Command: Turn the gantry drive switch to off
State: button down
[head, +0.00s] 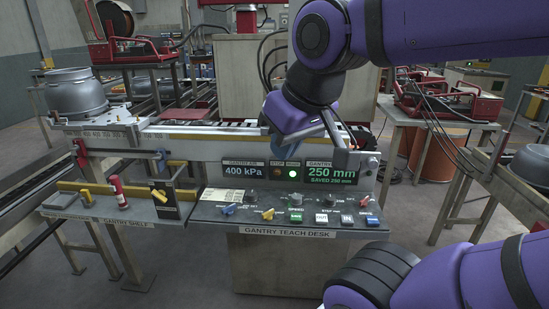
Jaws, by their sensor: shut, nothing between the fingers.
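The gantry teach desk (300,234) stands in front of me with a sloped panel of controls. A blue knob (228,209) and a yellow knob (268,213) sit on its left half. Their small labels are too blurred to read, so I cannot tell which one is the gantry drive switch or how it is set. My gripper (336,138) is shut and empty, above and behind the panel near the displays, apart from the knobs. My purple wrist hides part of it. A green lamp (292,174) is lit on the display board beside a dim amber one (278,173).
Displays read 400 kPa (245,170) and 250 mm (331,171). The gantry shelf (118,211) at left holds a red cylinder (118,190) and yellow handles. A metal pot (76,93) stands behind it.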

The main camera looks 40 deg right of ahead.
aim_at(363, 204)
jog(key=z, duration=1.35)
